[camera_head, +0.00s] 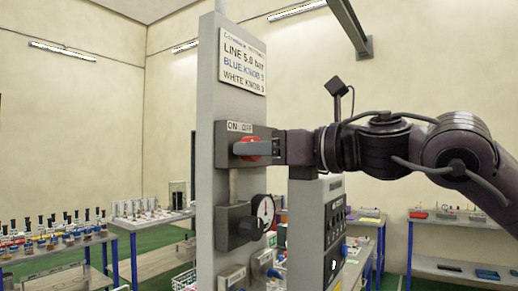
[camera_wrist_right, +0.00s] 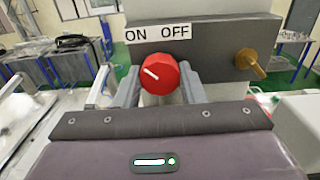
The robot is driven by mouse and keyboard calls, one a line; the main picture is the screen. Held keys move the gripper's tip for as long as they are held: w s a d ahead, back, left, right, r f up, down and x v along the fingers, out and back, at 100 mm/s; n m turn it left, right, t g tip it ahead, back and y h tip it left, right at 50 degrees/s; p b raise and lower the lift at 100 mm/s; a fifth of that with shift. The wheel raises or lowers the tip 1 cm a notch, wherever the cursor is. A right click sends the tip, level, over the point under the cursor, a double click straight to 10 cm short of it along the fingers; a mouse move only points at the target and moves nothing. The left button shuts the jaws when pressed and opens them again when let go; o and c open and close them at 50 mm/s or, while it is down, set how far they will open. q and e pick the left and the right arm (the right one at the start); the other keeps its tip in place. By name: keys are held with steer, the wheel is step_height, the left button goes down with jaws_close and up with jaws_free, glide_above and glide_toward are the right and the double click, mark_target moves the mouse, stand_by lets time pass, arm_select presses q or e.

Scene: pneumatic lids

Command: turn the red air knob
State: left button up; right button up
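The red air knob (camera_head: 250,156) sits on a grey box under an ON / OFF label (camera_head: 240,127) on a tall grey post. In the right wrist view the round red knob (camera_wrist_right: 165,76) has a white mark pointing up and left, toward the ON side. My right gripper (camera_head: 262,147) reaches in from the right at the knob, one finger covering part of it. In the wrist view its two fingers (camera_wrist_right: 162,88) stand apart, one on each side of the knob. Whether they press on it is not clear. My left gripper is not in view.
A round gauge (camera_head: 265,212) is below the knob. A sign (camera_head: 242,63) reads LINE 5.8 bar. A grey panel (camera_head: 322,235) stands just right of the post, under my arm. A brass fitting (camera_wrist_right: 250,63) is right of the knob. Tables with items stand farther off.

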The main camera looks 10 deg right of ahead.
steer(key=c, duration=0.3)
steer(key=shift+m, duration=9)
steer(key=o, duration=1)
